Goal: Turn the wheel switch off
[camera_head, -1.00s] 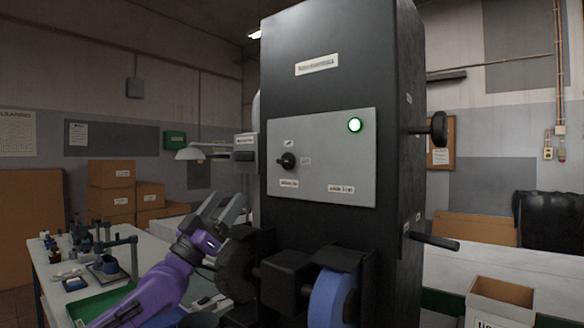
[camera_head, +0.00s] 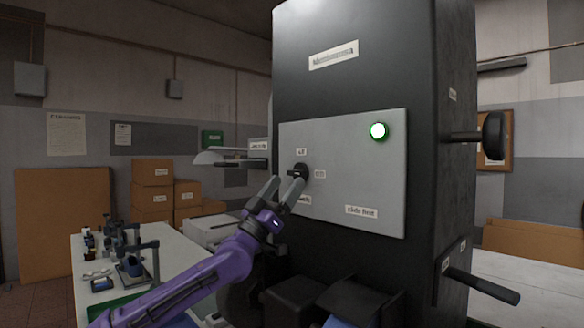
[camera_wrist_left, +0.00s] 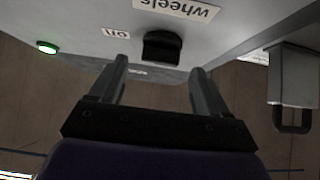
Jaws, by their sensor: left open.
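The wheel switch (camera_head: 300,172) is a black rotary knob on the grey panel (camera_head: 340,140) of a tall black machine. A green lamp (camera_head: 378,131) glows at the panel's upper right. My left gripper (camera_head: 281,190) is open, its fingertips just below and left of the knob in the head view. In the left wrist view the knob (camera_wrist_left: 162,47) sits ahead, between the lines of the two fingers (camera_wrist_left: 160,75), apart from them. My right gripper is not in view.
Black levers (camera_head: 482,285) and a handle (camera_head: 492,136) stick out of the machine's right side. A white bench (camera_head: 190,245) with small tools stands at left, with cardboard boxes (camera_head: 152,185) behind. Dark housings (camera_head: 345,300) jut out below the panel.

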